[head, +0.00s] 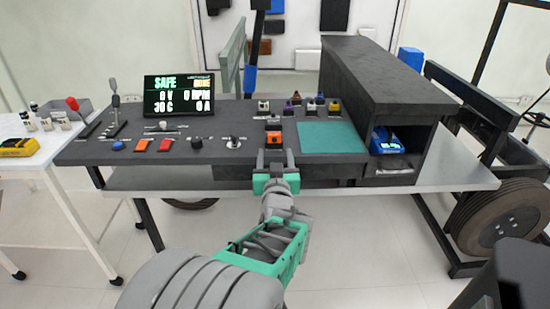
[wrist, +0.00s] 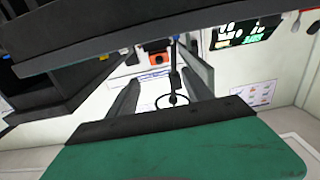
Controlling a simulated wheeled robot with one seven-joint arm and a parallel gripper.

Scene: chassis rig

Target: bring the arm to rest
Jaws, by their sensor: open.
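My gripper (head: 272,158) is at the front edge of the dark console (head: 215,155), in the middle of the head view. Its two grey fingers are apart and point away from me, with nothing seen between them. In the wrist view my gripper (wrist: 168,80) also shows open, with two separated fingers beyond a green housing. A block with an orange face (head: 273,138) stands on the console just beyond the fingertips. Whether the fingers touch the console edge or the block cannot be told. My arm reaches forward from the bottom of the head view.
A lit display (head: 180,96) reading SAFE stands on the console among levers and knobs. A teal mat (head: 328,137) lies right of the orange block. A dark housing with an open bay (head: 405,165) stands further right. A white side table (head: 30,150) is at left.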

